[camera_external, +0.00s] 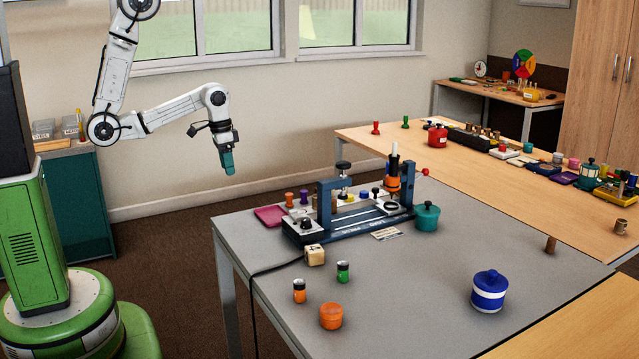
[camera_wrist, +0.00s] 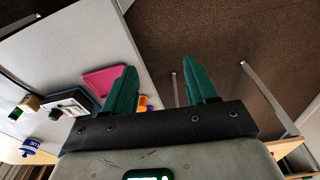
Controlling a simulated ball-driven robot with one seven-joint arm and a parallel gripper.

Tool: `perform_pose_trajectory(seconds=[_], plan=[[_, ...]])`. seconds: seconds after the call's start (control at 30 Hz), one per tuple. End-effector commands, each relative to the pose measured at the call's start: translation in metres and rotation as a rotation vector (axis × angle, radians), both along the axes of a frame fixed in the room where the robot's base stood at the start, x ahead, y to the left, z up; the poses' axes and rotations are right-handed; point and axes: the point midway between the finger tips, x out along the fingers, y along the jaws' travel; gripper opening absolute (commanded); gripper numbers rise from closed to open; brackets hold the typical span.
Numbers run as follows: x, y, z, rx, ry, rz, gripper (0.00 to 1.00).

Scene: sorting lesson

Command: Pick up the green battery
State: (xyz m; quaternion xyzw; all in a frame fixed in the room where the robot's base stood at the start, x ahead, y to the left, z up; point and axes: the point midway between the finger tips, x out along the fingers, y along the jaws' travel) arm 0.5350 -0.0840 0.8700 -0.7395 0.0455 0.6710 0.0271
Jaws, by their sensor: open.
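The green battery (camera_external: 343,272) stands upright on the grey table, a small cylinder with a green body and a dark band. An orange battery (camera_external: 299,291) stands just left of it and nearer the camera. My gripper (camera_external: 228,168) hangs in the air beyond the table's left edge, well above and apart from the battery. In the wrist view my gripper's two teal fingers (camera_wrist: 160,84) are spread apart with nothing between them.
The grey table (camera_external: 400,305) also bears a blue press-like fixture (camera_external: 350,222), an orange pot (camera_external: 331,316), a cream cube (camera_external: 315,255), a teal pot (camera_external: 427,217) and a blue-and-white jar (camera_external: 489,291). A pink tray (camera_external: 269,216) shows in the wrist view (camera_wrist: 103,80). Free room lies right of the battery.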

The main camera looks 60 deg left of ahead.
Motion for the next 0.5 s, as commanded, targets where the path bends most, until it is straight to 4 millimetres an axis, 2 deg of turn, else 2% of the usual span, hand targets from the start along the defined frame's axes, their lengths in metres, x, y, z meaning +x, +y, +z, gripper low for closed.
perform_pose_trajectory(seconds=[0.07,0.17,0.3,0.5], plan=[[0.015,-0.018,-0.009,-0.022,-0.024,-0.097,0.57],[0.042,-0.058,-0.019,-0.063,-0.075,-0.323,0.57],[0.079,-0.131,-0.025,-0.106,-0.177,-0.749,0.57],[0.103,-0.232,-0.021,-0.102,-0.331,-1.367,0.57]])
